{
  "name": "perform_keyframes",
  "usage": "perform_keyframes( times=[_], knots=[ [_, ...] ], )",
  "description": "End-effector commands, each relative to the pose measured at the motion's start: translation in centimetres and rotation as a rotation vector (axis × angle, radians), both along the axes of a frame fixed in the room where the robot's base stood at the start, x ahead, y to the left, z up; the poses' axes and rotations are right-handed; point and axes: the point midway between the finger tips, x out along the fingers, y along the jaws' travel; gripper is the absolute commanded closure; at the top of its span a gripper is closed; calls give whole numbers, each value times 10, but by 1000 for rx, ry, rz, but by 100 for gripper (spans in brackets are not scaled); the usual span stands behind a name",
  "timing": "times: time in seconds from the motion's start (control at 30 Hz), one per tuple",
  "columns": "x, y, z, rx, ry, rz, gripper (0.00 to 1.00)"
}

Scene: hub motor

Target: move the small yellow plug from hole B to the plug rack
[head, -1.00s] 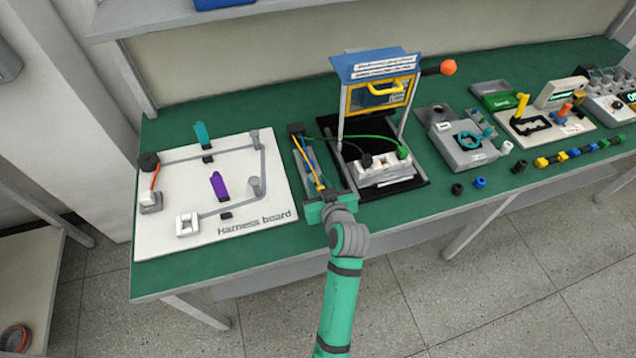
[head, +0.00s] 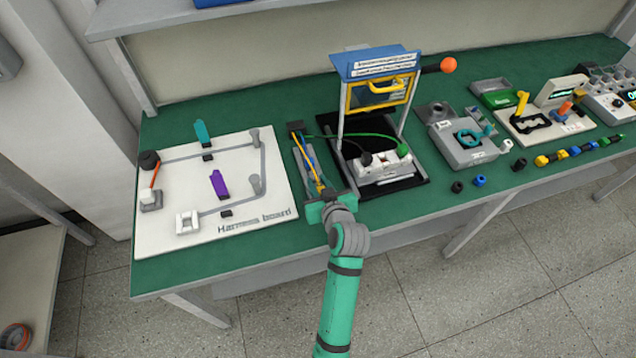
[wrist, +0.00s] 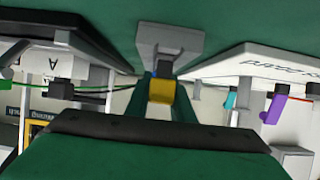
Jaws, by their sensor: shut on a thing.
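The small yellow plug (wrist: 161,91) is between the two green fingers of my gripper (wrist: 161,88) in the wrist view. My gripper is shut on it. In the head view my gripper (head: 324,196) is at the near end of a narrow grey holder (head: 300,150), which bears blue and yellow parts and a black block. The grey holder also shows just beyond the plug in the wrist view (wrist: 168,38), with a dark and blue part against the plug. I cannot tell whether the plug touches the holder. Hole B cannot be made out.
The white harness board (head: 235,180) lies left of my gripper. To the right stands a black-based fixture (head: 415,183) with a raised blue and yellow flap (head: 375,65), a white socket block (head: 383,170) and black and green cables. More stations stand further right.

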Motion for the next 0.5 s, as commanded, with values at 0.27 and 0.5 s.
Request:
perform_keyframes(
  times=[0.27,0.5],
  knots=[
    [0,0,-3,0,1,0,100],
    [0,0,-8,0,1,0,100]
  ],
)
